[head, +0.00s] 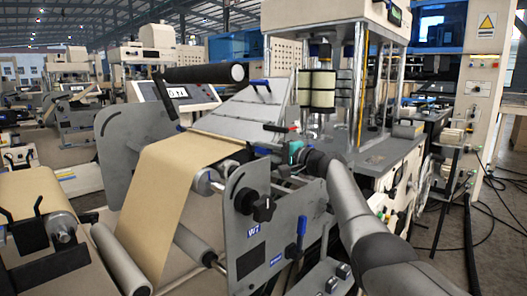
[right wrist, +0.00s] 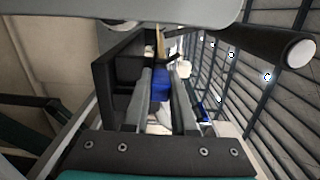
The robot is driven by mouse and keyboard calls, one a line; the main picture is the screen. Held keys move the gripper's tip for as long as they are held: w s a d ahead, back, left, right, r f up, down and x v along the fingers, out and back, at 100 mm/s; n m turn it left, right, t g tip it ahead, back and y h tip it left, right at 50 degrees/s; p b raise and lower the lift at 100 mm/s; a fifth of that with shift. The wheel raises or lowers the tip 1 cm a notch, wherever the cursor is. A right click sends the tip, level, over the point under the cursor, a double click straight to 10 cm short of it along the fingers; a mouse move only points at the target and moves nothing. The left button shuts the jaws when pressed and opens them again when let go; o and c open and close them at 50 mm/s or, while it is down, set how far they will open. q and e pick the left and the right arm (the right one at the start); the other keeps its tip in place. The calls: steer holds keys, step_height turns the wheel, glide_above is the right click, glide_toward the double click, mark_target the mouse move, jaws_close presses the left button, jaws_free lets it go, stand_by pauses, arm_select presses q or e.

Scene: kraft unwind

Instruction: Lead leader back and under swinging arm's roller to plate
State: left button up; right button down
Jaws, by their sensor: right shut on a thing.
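The tan kraft leader (head: 172,185) rises from low at the left, over the top of the unwind frame, and its upper edge lies at the foot of the sloped grey plate (head: 243,108). The swinging arm's black roller (head: 205,74) is up, above the paper and the plate's left side. My right gripper (head: 272,148) is at the frame's right side, beside the leader's upper edge. In the right wrist view its fingers are shut on a small blue piece (right wrist: 161,84), with a narrow tan strip beyond it. Whether the piece joins the leader is unclear. My left gripper is out of view.
A kraft roll (head: 30,195) sits at the left. The grey side plate (head: 245,225) with a black knob (head: 262,207) and a blue-handled lever (head: 302,228) stands in front. A red-tipped lever (head: 280,127) is close above my right gripper. A press (head: 345,90) stands behind.

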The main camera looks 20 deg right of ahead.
steer(key=c, duration=0.7)
jaws_free()
steer(key=shift+f, duration=0.1)
steer(key=shift+o, duration=0.2)
steer(key=shift+p+v, duration=0.4)
steer(key=shift+v, duration=0.5)
steer(key=p+v, duration=0.2)
steer(key=v, duration=1.1)
steer(key=shift+s, duration=0.2)
